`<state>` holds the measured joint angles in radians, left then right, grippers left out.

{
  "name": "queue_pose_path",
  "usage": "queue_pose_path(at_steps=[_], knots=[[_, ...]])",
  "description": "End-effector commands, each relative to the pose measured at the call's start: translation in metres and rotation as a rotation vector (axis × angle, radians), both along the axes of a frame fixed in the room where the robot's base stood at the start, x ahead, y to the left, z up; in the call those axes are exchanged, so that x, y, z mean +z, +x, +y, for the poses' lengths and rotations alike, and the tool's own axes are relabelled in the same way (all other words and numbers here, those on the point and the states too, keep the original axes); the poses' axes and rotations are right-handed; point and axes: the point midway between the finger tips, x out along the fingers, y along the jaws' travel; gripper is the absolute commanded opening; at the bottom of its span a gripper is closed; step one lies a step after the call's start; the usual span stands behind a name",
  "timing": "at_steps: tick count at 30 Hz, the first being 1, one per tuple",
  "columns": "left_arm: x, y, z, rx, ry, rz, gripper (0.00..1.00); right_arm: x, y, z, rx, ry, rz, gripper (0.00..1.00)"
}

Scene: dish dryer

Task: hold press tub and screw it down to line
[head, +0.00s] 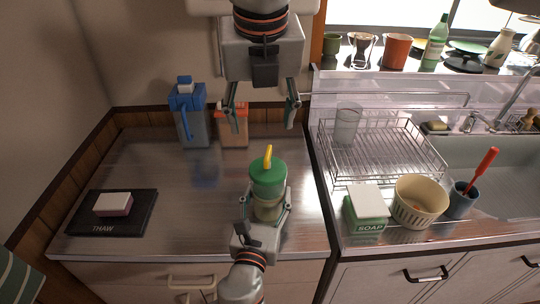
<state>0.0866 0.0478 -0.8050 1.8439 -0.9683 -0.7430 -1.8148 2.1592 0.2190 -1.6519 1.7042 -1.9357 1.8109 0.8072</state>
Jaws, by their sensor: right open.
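The press tub (268,184) stands upright on the steel counter, with a green top, a yellow handle (267,157) on it and a see-through lower body holding something pale. No line on it can be made out. My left gripper (266,207) comes from the front edge and has its fingers on both sides of the tub's lower body, seemingly gripping it. My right gripper (261,114) hangs from above, open and empty, fingers spread and pointing down, behind and above the tub's yellow handle.
A blue jug (190,122) and an orange carton (232,130) stand behind the tub. A black thaw board (113,214) with a pink-white block lies at left. A wire rack (385,160), soap box (366,208), cream basket (421,200) and blue cup (461,202) stand at right.

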Motion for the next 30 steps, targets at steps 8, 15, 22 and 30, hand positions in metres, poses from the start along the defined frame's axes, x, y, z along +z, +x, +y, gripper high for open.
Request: queue_pose_path(at_steps=[8, 15, 22, 30], knots=[[0.001, 0.000, 0.000, 0.000, -0.001, -0.002, 0.14, 0.001, 0.008, -0.009, 0.425, 0.019, 0.066, 0.57], [0.001, 0.000, 0.000, 0.000, -0.001, -0.002, 0.14, 0.002, 0.019, -0.026, 0.782, 0.047, 0.060, 0.57], [0.001, 0.000, 0.000, 0.000, -0.001, -0.002, 0.14, 0.001, 0.031, -0.047, 1.081, 0.069, 0.007, 0.57], [0.001, 0.000, 0.000, 0.000, -0.001, -0.002, 0.14, -0.001, 0.039, -0.061, 1.257, 0.074, -0.044, 0.57]])
